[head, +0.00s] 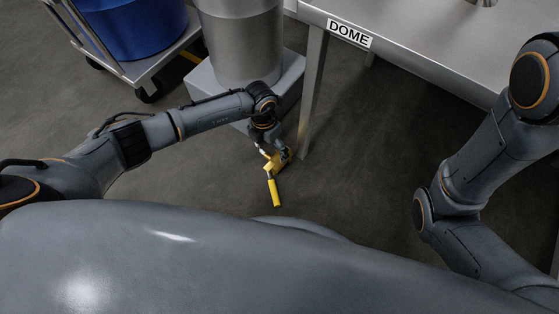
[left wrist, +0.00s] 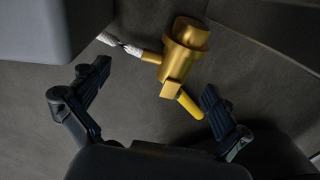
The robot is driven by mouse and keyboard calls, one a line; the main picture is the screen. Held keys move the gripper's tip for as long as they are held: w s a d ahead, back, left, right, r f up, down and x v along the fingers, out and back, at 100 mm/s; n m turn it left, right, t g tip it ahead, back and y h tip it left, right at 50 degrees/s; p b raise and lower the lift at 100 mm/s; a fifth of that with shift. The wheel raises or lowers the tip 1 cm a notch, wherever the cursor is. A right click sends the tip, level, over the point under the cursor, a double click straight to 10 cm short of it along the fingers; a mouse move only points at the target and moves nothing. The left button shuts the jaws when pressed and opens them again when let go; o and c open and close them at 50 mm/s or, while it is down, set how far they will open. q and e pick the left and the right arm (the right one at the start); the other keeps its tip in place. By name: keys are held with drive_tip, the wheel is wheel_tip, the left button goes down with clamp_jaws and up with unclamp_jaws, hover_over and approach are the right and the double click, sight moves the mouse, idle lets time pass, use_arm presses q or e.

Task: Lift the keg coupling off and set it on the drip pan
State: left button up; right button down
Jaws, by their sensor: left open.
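The keg coupling (head: 277,162) is a brass-yellow body with a bright yellow handle pointing down in the head view. In the left wrist view the coupling (left wrist: 184,50) lies beyond the fingers, with a pale braided hose (left wrist: 120,43) joined to its left side. My left gripper (head: 276,146) is at the coupling, partly covering it in the head view. In the left wrist view my left gripper (left wrist: 156,78) has its fingers wide apart, with the yellow handle close to the right finger. I cannot tell what bears the coupling. I cannot make out a drip pan. My right gripper is out of view.
A steel tank (head: 240,45) stands on a grey plinth (head: 286,72) behind the left gripper. A steel table (head: 450,45) labelled DOME has a leg (head: 312,95) just right of that gripper. A cart (head: 158,62) carries a blue drum (head: 130,25). Floor in front is clear.

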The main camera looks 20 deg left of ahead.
sight(272, 158)
use_arm(q)
drive_tip(key=shift+f, duration=0.4)
drive_tip(key=f+b, duration=0.3)
drive_tip(key=d+f+b, duration=0.1)
drive_tip(key=f+b, duration=0.1)
drive_tip(key=shift+s, duration=0.3)
drive_tip(key=shift+r, duration=0.1)
drive_tip(key=shift+c, duration=0.2)
drive_tip(key=c, duration=1.7)
drive_tip(key=shift+c, duration=0.2)
drive_tip(key=shift+r, duration=0.2)
